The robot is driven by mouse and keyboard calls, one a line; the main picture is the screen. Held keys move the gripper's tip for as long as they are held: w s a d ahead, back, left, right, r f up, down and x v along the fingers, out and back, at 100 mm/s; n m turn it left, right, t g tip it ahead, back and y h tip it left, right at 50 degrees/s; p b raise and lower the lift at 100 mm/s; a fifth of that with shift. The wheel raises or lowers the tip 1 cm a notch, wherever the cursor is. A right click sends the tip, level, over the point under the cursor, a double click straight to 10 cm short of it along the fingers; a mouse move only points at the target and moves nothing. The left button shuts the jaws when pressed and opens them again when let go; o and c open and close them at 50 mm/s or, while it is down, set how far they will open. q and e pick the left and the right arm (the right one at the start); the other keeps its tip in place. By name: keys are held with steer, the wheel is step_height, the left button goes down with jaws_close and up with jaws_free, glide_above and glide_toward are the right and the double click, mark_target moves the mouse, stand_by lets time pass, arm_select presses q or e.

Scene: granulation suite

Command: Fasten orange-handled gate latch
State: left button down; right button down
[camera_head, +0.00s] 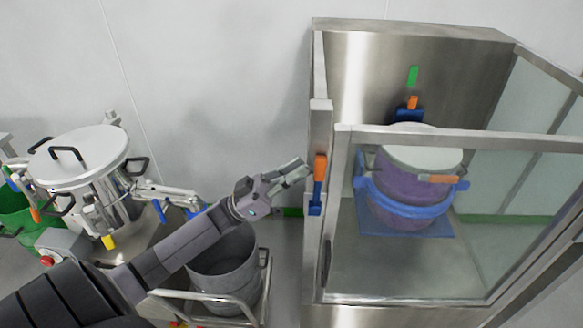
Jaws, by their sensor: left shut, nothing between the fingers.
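The gate latch with an orange handle (320,167) and a blue lower part (315,200) sits on the left post of the metal enclosure (420,36). The handle points upright. The framed clear gate (340,225) stands just right of the latch. My left gripper (303,171) is shut and empty, with its fingertips just left of the orange handle; I cannot tell whether they touch it. My right gripper is not in view.
Inside the enclosure, a purple drum (405,200) with a pale lid stands within a blue ring. A grey bucket (225,275) on a cart is below my left arm. A steel lidded vessel (80,155) and a green bin (18,215) stand at left.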

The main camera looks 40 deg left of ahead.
arm_select(q)
steer(key=y+p, duration=0.1)
steer(key=p, duration=0.1)
steer(key=d+r+g+y+p, duration=0.1)
steer(key=p, duration=0.1)
steer(key=shift+w+d+r+g, duration=0.15)
steer(key=shift+w+r+g, duration=0.15)
steer(key=shift+w, duration=0.1)
steer(key=shift+w+d+f+g+y+p, duration=0.1)
steer(key=shift+d+f+g+y+p, duration=0.1)
steer(key=shift+f+g+y+p, duration=0.25)
steer(key=shift+t, duration=0.25)
